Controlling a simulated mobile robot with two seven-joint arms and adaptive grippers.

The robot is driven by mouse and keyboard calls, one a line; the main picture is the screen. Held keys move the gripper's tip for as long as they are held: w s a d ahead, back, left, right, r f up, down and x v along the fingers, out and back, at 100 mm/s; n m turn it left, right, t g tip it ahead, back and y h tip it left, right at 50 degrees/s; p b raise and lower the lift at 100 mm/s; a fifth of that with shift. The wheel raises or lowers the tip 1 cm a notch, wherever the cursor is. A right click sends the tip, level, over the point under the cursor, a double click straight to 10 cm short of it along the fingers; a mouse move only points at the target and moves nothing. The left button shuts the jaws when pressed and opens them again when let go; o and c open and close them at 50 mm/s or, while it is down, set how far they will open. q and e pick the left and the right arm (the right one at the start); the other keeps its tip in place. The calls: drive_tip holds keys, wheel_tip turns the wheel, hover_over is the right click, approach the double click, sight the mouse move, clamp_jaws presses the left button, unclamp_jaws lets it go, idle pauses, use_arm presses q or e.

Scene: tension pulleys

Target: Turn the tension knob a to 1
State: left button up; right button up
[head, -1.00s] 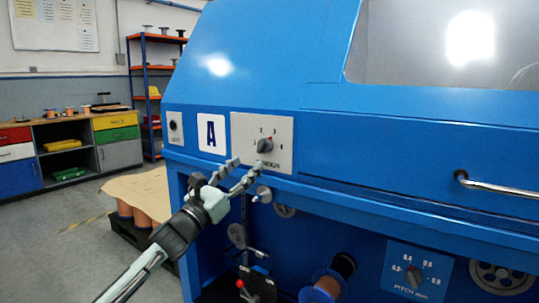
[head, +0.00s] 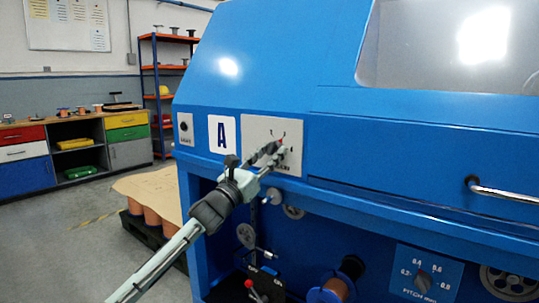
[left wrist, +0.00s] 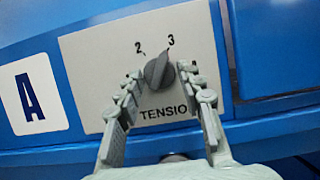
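The tension knob a (left wrist: 158,72) is a grey pointer knob on a light plate (left wrist: 90,58) marked TENSION, beside the letter A sign (left wrist: 31,92). In the left wrist view its ridge points up and slightly right, towards the 3; the 2 shows to the left, and the other numbers are hidden or out of view. My left gripper (left wrist: 161,74) is open, with one finger on each side of the knob. The right finger is very near it; I cannot tell whether it touches. In the head view my left gripper (head: 276,150) covers most of the knob.
The plate is on the blue machine (head: 400,160). A small panel with a black button (head: 184,127) is left of the A sign. Below are a pitch knob (head: 423,281), a red-tipped lever (head: 250,286) and a copper spool (head: 333,291). A metal handle (head: 505,192) juts out at right.

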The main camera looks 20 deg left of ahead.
use_arm(q)
drive_tip(key=c, duration=0.6)
